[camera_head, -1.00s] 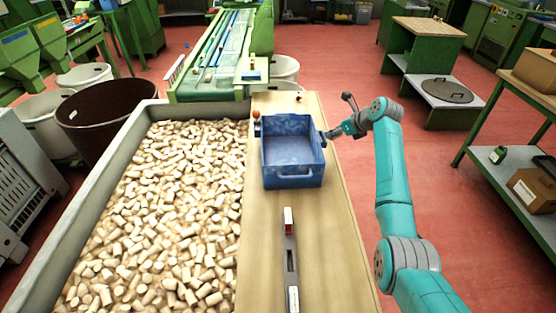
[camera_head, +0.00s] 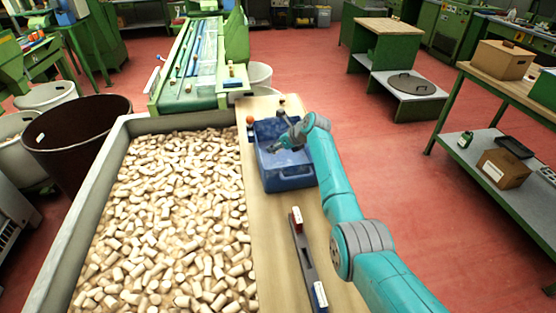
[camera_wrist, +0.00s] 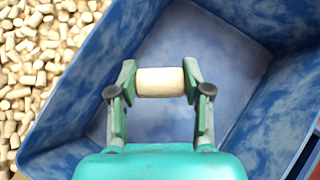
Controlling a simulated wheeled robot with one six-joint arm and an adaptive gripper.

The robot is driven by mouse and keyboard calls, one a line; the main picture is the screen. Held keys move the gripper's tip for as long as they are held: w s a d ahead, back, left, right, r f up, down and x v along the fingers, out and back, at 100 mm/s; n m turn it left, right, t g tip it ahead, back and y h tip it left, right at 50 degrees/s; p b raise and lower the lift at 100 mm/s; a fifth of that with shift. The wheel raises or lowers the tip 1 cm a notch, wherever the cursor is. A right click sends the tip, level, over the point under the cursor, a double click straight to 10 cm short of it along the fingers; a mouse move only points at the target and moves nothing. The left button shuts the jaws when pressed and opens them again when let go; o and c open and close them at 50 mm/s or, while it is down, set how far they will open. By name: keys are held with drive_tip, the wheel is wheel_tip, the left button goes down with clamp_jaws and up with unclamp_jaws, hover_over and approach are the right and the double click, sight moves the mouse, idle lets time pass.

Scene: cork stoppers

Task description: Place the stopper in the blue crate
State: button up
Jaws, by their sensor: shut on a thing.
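The blue crate (camera_head: 290,181) stands on the wooden board beside the bin of corks. It also fills most of the wrist view (camera_wrist: 262,112). My gripper (camera_head: 275,148) is over the crate's opening, pointing down into it. In the wrist view my gripper (camera_wrist: 160,82) is shut on a pale cork stopper (camera_wrist: 160,82), held crosswise between the two fingertips. The crate's floor shows behind the stopper. I cannot tell how high above the floor the stopper is. In the head view the stopper is too small to make out.
A large grey-rimmed bin (camera_head: 66,240) full of loose corks lies left of the board (camera_head: 268,255). A dark bar-shaped tool (camera_head: 306,258) lies on the board in front of the crate. A small orange ball-like thing (camera_head: 250,120) stands by the crate's far left corner.

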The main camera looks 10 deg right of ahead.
drive_tip(key=shift+f, duration=3.05)
drive_tip(key=shift+f, duration=0.1)
drive_tip(key=o, duration=0.7)
drive_tip(key=shift+s+d+r, duration=0.2)
drive_tip(key=shift+r, duration=0.15)
drive_tip(key=v, duration=1.1)
drive_tip(key=shift+s, duration=0.15)
drive_tip(key=shift+r, duration=0.1)
